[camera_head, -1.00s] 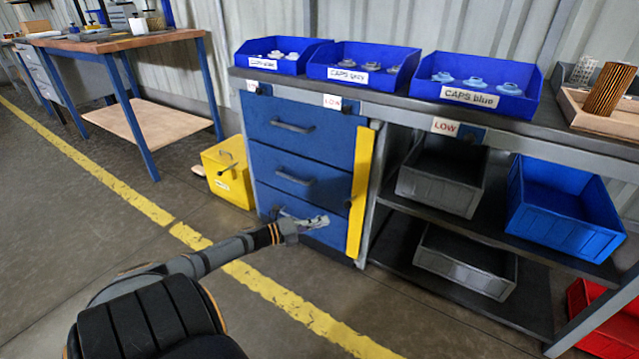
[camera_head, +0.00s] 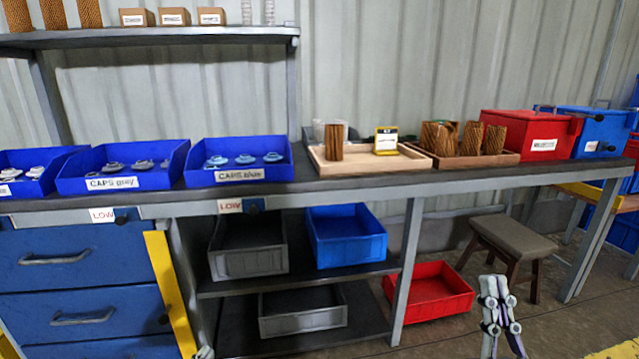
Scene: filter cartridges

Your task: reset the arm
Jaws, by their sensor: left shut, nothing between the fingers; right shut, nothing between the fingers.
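My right gripper (camera_head: 493,287) stands at the lower right of the head view, its fingers together and empty, pointing up in the picture. It shows in front of the floor, right of the red bin, and touches nothing that I can see. Only a small tip of my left gripper (camera_head: 204,352) shows at the bottom edge, in front of the lower part of the bench near the yellow strip. It is shut and empty; the rest of it and the arm are out of the picture.
The bench (camera_head: 360,187) carries blue cap bins (camera_head: 240,175), a wooden tray (camera_head: 352,169), a tray of brown cartridges (camera_head: 470,162) and a red box (camera_head: 520,128). Grey and blue bins (camera_head: 345,255) sit on shelves below. A red bin (camera_head: 428,309) and a stool (camera_head: 510,240) stand on the floor.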

